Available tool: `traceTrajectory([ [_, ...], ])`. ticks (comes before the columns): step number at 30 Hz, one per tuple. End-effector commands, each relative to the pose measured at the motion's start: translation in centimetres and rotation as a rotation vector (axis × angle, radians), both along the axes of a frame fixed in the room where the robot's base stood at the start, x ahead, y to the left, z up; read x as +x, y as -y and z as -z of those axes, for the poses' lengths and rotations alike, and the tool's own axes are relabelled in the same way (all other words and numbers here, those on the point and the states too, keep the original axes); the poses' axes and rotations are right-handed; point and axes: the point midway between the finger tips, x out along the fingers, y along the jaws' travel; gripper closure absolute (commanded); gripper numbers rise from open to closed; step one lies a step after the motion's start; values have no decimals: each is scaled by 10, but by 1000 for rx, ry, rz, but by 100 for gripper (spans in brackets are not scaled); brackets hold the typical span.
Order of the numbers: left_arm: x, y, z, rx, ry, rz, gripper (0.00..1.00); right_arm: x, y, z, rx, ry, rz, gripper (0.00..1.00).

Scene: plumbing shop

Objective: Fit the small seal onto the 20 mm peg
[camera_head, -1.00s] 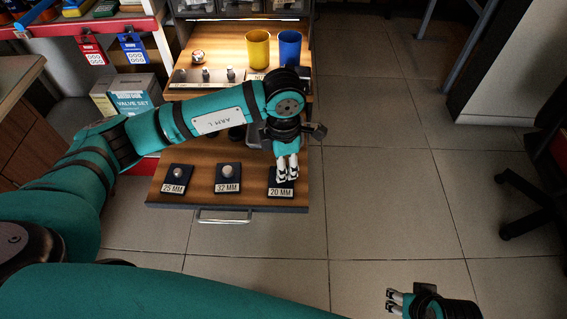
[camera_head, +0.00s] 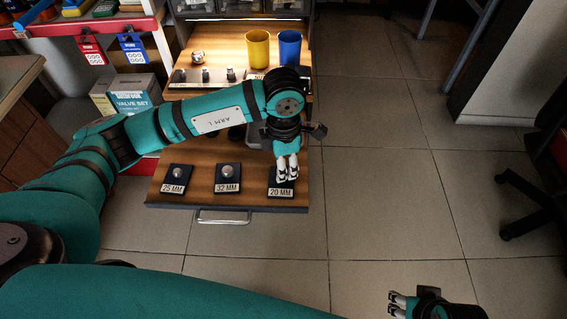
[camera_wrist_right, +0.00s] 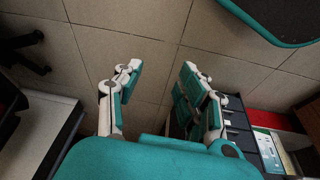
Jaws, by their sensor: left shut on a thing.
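In the head view, the 20 mm peg's dark base (camera_head: 292,187) stands at the right front of the wooden pull-out board, with its "20 MM" label facing me. My left gripper (camera_head: 286,177) points down directly over this base, its white fingertips closed together. They hide the peg. The small seal is not visible; whatever the fingers hold is hidden between them, and I cannot tell whether it touches the peg. My right gripper (camera_head: 393,303) is low at the right, over the floor, away from the board. In the right wrist view its fingers (camera_wrist_right: 163,78) are apart and empty.
The 25 mm peg (camera_head: 177,173) and 32 mm peg (camera_head: 228,173) stand left on the board (camera_head: 205,155). A dark round thing (camera_head: 237,133) lies partly behind my left arm. A yellow cup (camera_head: 257,50) and blue cup (camera_head: 290,48) stand behind.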

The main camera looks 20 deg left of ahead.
Motion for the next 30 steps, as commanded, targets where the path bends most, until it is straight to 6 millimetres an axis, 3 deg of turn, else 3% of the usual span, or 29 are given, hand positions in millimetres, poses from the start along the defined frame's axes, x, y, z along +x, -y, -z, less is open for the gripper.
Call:
traceTrajectory([
  [8, 0, 0, 0, 0, 0, 0, 80, -1, -1, 1, 5, -3, 5, 60],
  [9, 0, 0, 0, 0, 0, 0, 65, -1, -1, 1, 5, -4, 5, 60],
  [11, 0, 0, 0, 0, 0, 0, 58, -1, -1, 1, 5, -5, 5, 60],
  [23, 0, 0, -4, 0, 0, 0, 58, 5, 0, -1, 0, 7, 1, 60],
  [30, 0, 0, -12, 0, 0, 0, 58, 8, 0, 26, -6, -16, -2, 60],
])
